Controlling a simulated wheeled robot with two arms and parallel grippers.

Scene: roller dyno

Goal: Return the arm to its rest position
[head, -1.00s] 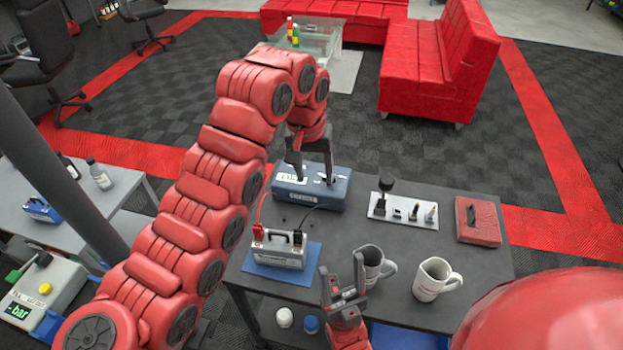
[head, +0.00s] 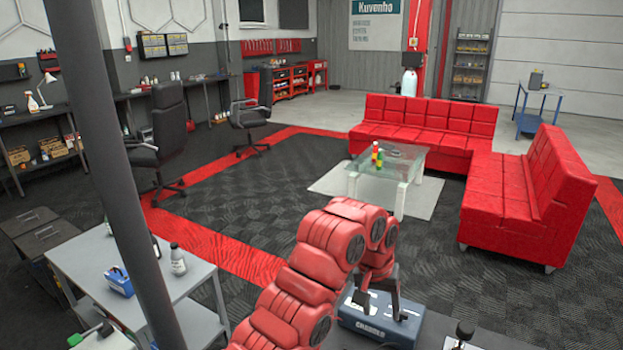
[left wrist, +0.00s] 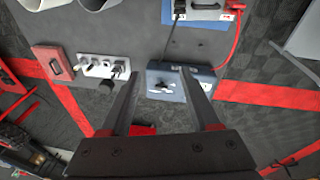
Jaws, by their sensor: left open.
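My left arm, red and jointed, reaches over the dark workbench in the head view. Its gripper (head: 383,300) points down at the blue box (head: 382,322), which has white lettering on its front. In the left wrist view the two dark fingers of my left gripper (left wrist: 160,74) are spread apart, with nothing held between them. The blue box (left wrist: 179,84) shows beyond the fingertips, and I cannot tell whether they touch it. My right gripper is in neither view now.
In the left wrist view the workbench (left wrist: 118,38) also bears a white holder (left wrist: 98,66) with small parts, a red case (left wrist: 52,61), mugs and a device with a red cable. A grey side table (head: 135,270), glass table (head: 391,166) and red sofas (head: 520,200) stand around open floor.

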